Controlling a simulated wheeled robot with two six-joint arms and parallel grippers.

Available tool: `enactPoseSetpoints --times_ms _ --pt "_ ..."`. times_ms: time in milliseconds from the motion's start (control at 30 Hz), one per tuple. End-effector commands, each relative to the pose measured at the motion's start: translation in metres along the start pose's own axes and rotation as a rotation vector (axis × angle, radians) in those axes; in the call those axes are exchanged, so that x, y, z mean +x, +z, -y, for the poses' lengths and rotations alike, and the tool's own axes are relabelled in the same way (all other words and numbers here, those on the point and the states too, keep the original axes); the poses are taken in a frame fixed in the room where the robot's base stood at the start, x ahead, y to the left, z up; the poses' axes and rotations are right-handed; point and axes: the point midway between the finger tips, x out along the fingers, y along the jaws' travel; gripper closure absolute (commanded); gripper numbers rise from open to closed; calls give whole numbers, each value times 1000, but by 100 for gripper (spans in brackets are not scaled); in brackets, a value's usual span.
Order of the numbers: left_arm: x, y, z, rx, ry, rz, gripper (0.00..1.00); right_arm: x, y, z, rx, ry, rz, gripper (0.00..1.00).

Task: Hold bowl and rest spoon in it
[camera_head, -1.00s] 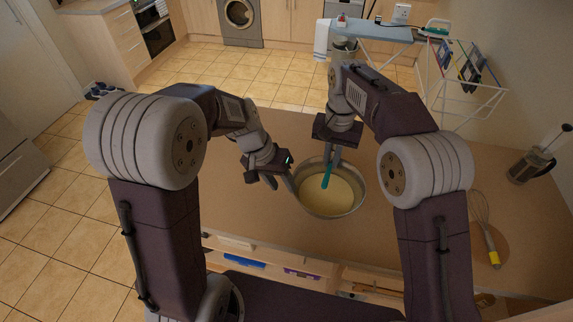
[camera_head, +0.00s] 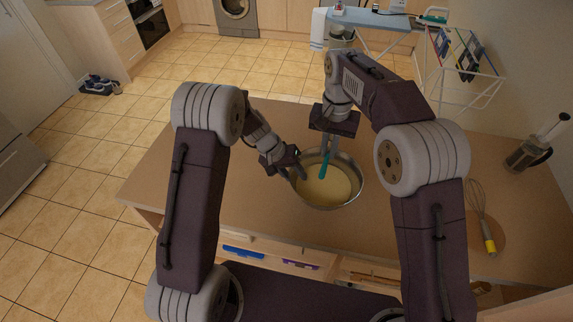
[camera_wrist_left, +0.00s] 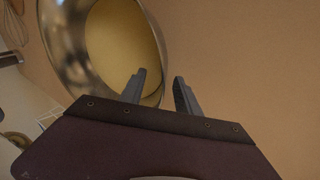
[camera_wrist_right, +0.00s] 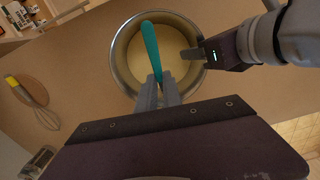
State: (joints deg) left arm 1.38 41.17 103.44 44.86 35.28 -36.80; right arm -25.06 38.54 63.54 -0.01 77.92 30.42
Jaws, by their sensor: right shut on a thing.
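A metal bowl (camera_head: 350,201) with pale yellow batter stands on the worktop; it fills the upper left of the left wrist view (camera_wrist_left: 62,45). My right gripper (camera_head: 330,152) is above the bowl's far side, shut on a teal spoon (camera_head: 323,170). The right wrist view shows the spoon (camera_wrist_right: 151,45) slanting across the bowl; whether it touches the batter is unclear. My left gripper (camera_head: 292,173) is at the bowl's left rim. In the left wrist view its fingers (camera_wrist_left: 160,93) are apart, one over the bowl's inside and one outside, with the rim between them.
A whisk (camera_head: 482,215) lies on a round brown mat at the right of the worktop (camera_head: 420,215). A French press (camera_head: 528,153) stands farther right. An open drawer (camera_head: 270,258) is below the front edge. The worktop left of the bowl is clear.

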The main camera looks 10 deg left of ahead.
Motion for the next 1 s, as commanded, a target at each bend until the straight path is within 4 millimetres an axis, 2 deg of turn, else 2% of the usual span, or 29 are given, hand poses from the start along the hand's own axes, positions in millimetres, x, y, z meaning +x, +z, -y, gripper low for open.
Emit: enactPoseSetpoints --times_ms 167,433,467,500,600,1000 --pt "16 0 0 0 0 0 61 0 0 0 0 0 0 100" --pt "18 0 0 0 0 -1 61 0 0 0 0 0 0 100" --pt "18 0 0 0 0 -1 67 0 0 0 0 0 0 100" --pt "18 0 0 0 0 -1 78 0 0 0 0 0 0 100" --pt "18 0 0 0 0 -1 100 0 0 0 0 0 0 100" --pt "18 0 0 0 -1 -1 100 0 0 0 0 0 0 100"
